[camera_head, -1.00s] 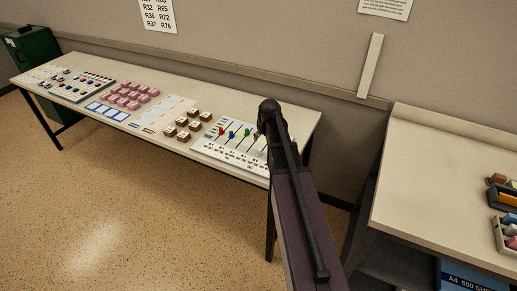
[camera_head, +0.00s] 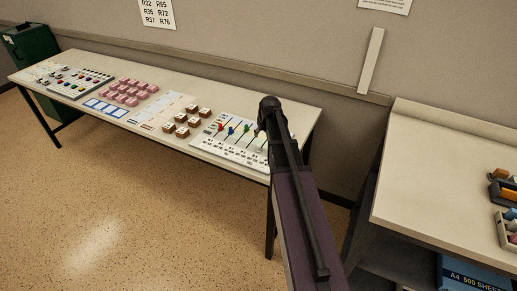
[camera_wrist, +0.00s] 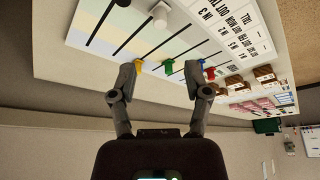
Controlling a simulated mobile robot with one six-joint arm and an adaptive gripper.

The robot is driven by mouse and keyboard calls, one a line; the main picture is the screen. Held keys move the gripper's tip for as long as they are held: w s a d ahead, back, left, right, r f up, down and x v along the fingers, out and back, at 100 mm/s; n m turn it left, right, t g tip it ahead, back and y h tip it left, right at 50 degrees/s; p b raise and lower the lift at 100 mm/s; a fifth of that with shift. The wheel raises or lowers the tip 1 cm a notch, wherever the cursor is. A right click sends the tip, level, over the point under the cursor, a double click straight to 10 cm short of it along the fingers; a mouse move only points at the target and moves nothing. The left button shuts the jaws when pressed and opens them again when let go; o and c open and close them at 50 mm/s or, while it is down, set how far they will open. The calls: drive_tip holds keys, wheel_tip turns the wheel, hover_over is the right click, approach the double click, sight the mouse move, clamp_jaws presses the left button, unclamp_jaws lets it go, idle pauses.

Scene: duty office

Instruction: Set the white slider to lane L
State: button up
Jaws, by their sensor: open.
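The white slider (camera_wrist: 160,14) stands on a dark slot of the slider board (camera_wrist: 85,62) in the wrist view. My gripper (camera_wrist: 161,72) is open and empty, its two fingers spread apart and the white slider beyond them at the top of the picture. A green knob (camera_wrist: 168,67) shows between the fingertips; a yellow knob (camera_wrist: 139,66) is by the left one. In the head view the board (camera_head: 206,147) is at the table's right end, partly hidden by my arm, and I cannot make out the white slider there. I cannot read which lane is L.
A blue knob (camera_wrist: 191,79) and a red knob (camera_wrist: 210,73) stand close by my right finger. Brown labelled blocks (camera_head: 182,131) and pink blocks (camera_head: 131,90) lie further left on the table. A second table (camera_head: 425,170) stands at right, with a gap between.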

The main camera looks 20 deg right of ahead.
sight(259, 145)
drive_tip(key=shift+b+x, duration=5.1)
drive_tip(key=shift+x, duration=0.75)
clamp_jaws()
